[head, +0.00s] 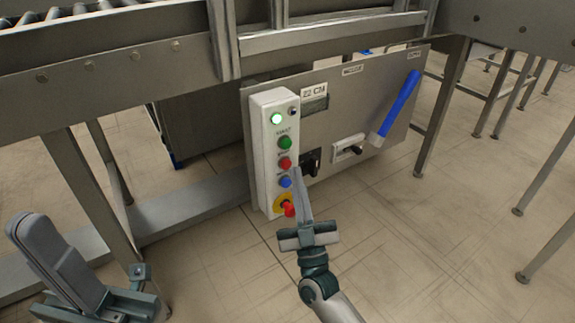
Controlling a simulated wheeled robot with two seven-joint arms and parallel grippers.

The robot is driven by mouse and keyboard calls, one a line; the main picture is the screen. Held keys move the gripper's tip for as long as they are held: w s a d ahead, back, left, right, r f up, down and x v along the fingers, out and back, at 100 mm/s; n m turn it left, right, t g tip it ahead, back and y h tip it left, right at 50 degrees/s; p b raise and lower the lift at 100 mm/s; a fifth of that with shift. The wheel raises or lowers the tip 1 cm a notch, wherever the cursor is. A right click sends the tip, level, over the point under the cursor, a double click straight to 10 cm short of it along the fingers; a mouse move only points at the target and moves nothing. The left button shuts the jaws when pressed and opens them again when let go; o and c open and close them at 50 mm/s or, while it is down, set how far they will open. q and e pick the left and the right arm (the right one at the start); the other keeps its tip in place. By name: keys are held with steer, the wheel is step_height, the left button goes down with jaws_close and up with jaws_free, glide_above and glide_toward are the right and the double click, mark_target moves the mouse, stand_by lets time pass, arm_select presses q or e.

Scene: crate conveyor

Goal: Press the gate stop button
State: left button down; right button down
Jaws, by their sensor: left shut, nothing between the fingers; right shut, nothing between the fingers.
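A white control box (256,130) stands upright on the grey panel under the conveyor. From the top it has a lit green lamp (276,118), a green button (284,142), a red button (285,163) and a blue button (285,182). Their small labels are too blurred to read with certainty. My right gripper (297,172) is shut and empty, with its tips just right of and slightly below the red button. I cannot tell whether they touch the box. My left gripper (42,220) is shut and empty at the lower left, far from the box.
A red and yellow emergency knob (280,204) sits at the box's bottom, close to my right gripper's fingers. A black switch (311,162), a white latch (348,148) and a blue lever (399,105) are on the panel (350,95). Conveyor legs (442,110) stand at both sides.

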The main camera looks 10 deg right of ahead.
steer(key=shift+w, duration=0.15)
steer(key=shift+w+a, duration=0.15)
steer(key=shift+w, duration=0.1)
steer(key=shift+w+a, duration=0.15)
steer(key=shift+w, duration=0.25)
stand_by(1.0)
steer(key=shift+s+p, duration=0.1)
steer(key=shift+p, duration=0.25)
steer(key=shift+s+d+p, duration=0.3)
steer(key=shift+s+p, duration=0.15)
steer(key=shift+s, duration=0.25)
steer(key=shift+s, duration=0.1)
steer(key=s, duration=0.1)
steer(key=s+d+p, duration=0.1)
steer(key=s, duration=0.1)
steer(key=s+p, duration=0.1)
steer(key=shift+s+d, duration=0.25)
steer(key=shift+d, duration=0.1)
